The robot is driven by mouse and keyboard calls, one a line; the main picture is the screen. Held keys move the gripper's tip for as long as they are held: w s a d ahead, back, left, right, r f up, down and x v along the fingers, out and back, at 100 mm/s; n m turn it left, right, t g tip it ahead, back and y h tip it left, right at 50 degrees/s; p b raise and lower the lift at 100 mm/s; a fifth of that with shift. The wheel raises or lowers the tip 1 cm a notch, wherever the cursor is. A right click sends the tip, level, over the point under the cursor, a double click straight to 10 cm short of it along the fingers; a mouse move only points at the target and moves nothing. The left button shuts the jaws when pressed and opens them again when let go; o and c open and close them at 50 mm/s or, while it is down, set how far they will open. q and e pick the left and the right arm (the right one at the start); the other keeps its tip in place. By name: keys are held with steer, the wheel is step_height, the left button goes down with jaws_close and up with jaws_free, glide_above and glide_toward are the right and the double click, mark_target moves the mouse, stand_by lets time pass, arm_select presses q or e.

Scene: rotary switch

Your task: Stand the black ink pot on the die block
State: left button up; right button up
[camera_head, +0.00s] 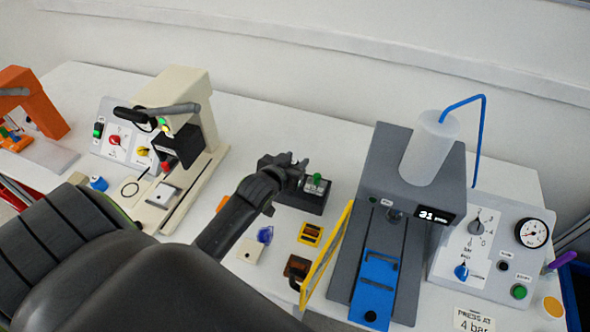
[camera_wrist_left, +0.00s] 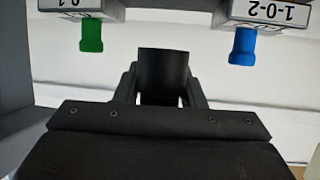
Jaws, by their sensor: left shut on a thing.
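In the head view the pot is hard to tell from the black gripper. A pale grey block (camera_head: 162,195) on the bed of the beige press looks like the die block, though I cannot be sure. Its top looks bare. My right gripper is not in view.
The beige press (camera_head: 172,95) stands at the left, its dark head overhanging. A grey machine (camera_head: 375,160) with a white tank and yellow bar (camera_head: 327,258) stands at the right. A plate with a blue knob (camera_head: 265,235) and a yellow part (camera_head: 310,234) lie between.

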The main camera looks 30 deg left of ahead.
arm_select(q)
step_height(320, 180, down, 3)
steer(key=shift+w+f, duration=0.1)
steer(key=shift+w, duration=0.05)
steer(key=shift+f, duration=0.65)
steer(key=o, duration=0.7)
steer(key=shift+o, duration=0.2)
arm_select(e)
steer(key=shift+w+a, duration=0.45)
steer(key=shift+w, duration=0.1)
arm_select(q)
steer(key=shift+r, duration=0.1)
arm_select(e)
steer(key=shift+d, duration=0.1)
